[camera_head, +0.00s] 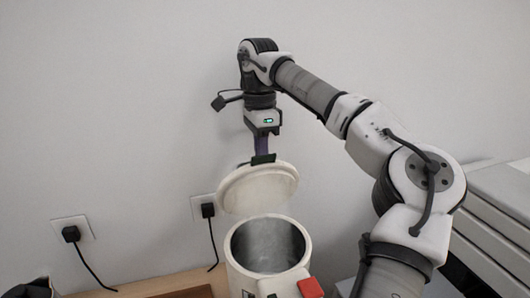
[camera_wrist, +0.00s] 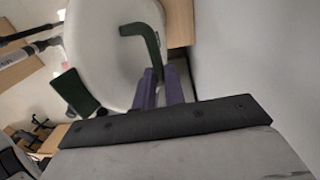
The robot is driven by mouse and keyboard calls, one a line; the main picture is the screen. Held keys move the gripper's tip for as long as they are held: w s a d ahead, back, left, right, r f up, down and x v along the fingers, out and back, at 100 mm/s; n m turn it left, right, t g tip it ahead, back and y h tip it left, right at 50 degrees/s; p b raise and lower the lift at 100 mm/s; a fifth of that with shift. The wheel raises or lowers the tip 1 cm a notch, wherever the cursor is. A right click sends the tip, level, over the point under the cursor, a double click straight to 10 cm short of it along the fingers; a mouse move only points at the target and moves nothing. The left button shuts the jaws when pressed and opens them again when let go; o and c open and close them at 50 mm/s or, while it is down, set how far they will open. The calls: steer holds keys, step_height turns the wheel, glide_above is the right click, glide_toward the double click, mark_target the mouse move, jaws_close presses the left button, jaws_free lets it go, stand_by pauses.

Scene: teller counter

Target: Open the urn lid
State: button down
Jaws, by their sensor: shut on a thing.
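The urn (camera_head: 291,263) is a cream, round vessel standing upright at the bottom centre of the head view, its mouth open and its metallic inside showing. Its cream lid (camera_head: 258,190) is swung up behind the mouth, steeply tilted, at the back rim. The lid also fills the upper middle of the wrist view (camera_wrist: 100,45), with a dark green handle (camera_wrist: 137,30) on it. My gripper (camera_head: 262,153) is above the urn, pointing down, at the lid's top edge. Its purple fingers (camera_wrist: 160,82) are shut on the lid's handle; the exact contact is partly hidden.
A red part (camera_head: 310,288) sits at the urn's front right. Two wall outlets with black plugs (camera_head: 71,233) (camera_head: 208,209) and hanging cords are at left. A grey-white machine (camera_head: 500,215) stands at right. The wall is close behind the lid and arm.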

steer(key=shift+w+a+f+g, duration=0.2)
steer(key=shift+w+f+g, duration=0.35)
steer(key=shift+w, duration=0.2)
steer(key=c, duration=1.5)
jaws_free()
steer(key=shift+w+f, duration=0.1)
steer(key=shift+w, duration=0.15)
steer(key=shift+s+d+r, duration=0.1)
steer(key=shift+r, duration=0.1)
